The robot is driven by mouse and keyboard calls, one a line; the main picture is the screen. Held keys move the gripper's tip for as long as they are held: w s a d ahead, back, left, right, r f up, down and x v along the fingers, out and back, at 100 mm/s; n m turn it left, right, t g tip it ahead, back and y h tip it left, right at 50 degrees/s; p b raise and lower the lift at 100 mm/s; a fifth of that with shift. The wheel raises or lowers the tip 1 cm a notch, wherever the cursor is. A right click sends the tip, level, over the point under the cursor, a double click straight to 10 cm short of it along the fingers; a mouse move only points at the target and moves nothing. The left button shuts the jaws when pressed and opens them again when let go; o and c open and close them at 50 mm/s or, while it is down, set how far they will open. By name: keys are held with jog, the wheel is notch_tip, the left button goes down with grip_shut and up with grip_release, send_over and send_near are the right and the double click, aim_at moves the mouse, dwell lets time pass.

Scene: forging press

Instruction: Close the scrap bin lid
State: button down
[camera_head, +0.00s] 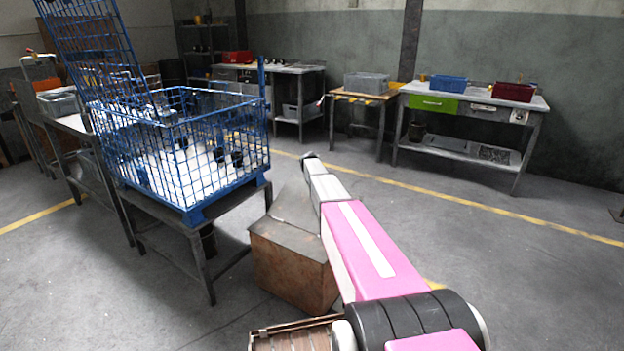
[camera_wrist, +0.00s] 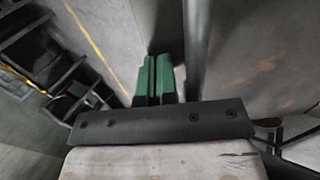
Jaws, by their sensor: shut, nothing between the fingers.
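The scrap bin looks to be the blue wire-mesh bin (camera_head: 215,190) on a dark metal table at left in the head view. Several small dark pieces lie on its pale floor. Its mesh lid (camera_head: 90,45) stands raised at the bin's far left side, leaning back, with its top cut off by the picture edge. My gripper (camera_head: 306,157) is at the end of my pink and white arm, to the right of the bin and apart from it. In the wrist view my gripper's green fingers (camera_wrist: 156,75) are together and empty. Neither bin nor lid can be made out there.
A rusty brown box (camera_head: 290,265) stands on the floor by the table, close below my arm. Workbenches with a grey crate (camera_head: 366,83), a blue bin (camera_head: 448,83) and a red bin (camera_head: 514,92) line the back wall. Floor at right is clear.

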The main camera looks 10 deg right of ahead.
notch_tip(320, 180, down, 9)
jog(key=w+d+g+y, duration=0.2)
jog(key=shift+w+d+f, duration=0.2)
jog(key=shift+w+d, duration=0.15)
jog(key=shift+d, duration=0.05)
jog(key=shift+a+r, duration=0.1)
jog(key=shift+r, duration=0.45)
jog(key=c, duration=1.8)
grip_release()
jog(key=v, duration=0.8)
jog(key=w+d+v, duration=0.1)
jog(key=v, duration=0.3)
jog(key=shift+d+r, duration=0.1)
jog(key=shift+r, duration=0.3)
jog(key=o, duration=0.5)
jog(key=shift+d+r, duration=0.15)
jog(key=shift+r, duration=0.05)
jog(key=shift+o, duration=0.7)
jog(key=shift+s+d+g+y, duration=0.95)
jog(key=shift+d+g+y, duration=0.15)
jog(key=shift+d+g, duration=0.1)
notch_tip(320, 180, down, 11)
jog(key=s, duration=0.1)
jog(key=shift+s+a+y, duration=0.25)
jog(key=shift+a+y, duration=0.05)
jog(key=shift+a, duration=0.05)
